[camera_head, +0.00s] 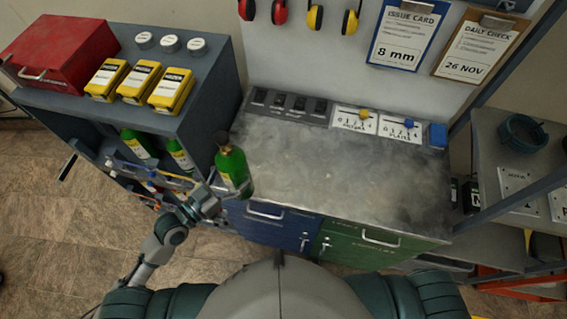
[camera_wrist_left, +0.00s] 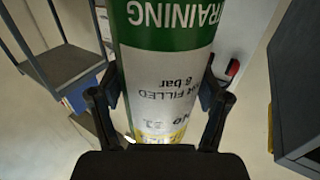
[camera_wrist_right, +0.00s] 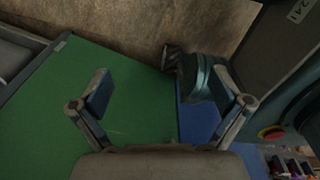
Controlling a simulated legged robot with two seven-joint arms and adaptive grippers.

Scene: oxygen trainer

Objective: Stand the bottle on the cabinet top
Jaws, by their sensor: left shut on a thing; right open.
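A green bottle (camera_head: 233,169) with a white label and dark cap is held at the left front edge of the cabinet top (camera_head: 330,175). My left gripper (camera_head: 212,190) is shut on the bottle; the left wrist view shows its two fingers (camera_wrist_left: 160,105) on either side of the bottle's label (camera_wrist_left: 165,85). The cabinet top is grey and scuffed, with a bare middle. I cannot tell whether the bottle's base touches anything. My right gripper (camera_wrist_right: 165,100) is open and empty, over a green and a blue surface in the right wrist view.
A dark shelf unit (camera_head: 190,75) at the left holds yellow cases (camera_head: 140,80), a red toolbox (camera_head: 60,55) and more green bottles (camera_head: 180,155). Small panels with knobs (camera_head: 375,122) line the back of the cabinet top. A grey rack (camera_head: 510,150) stands at the right.

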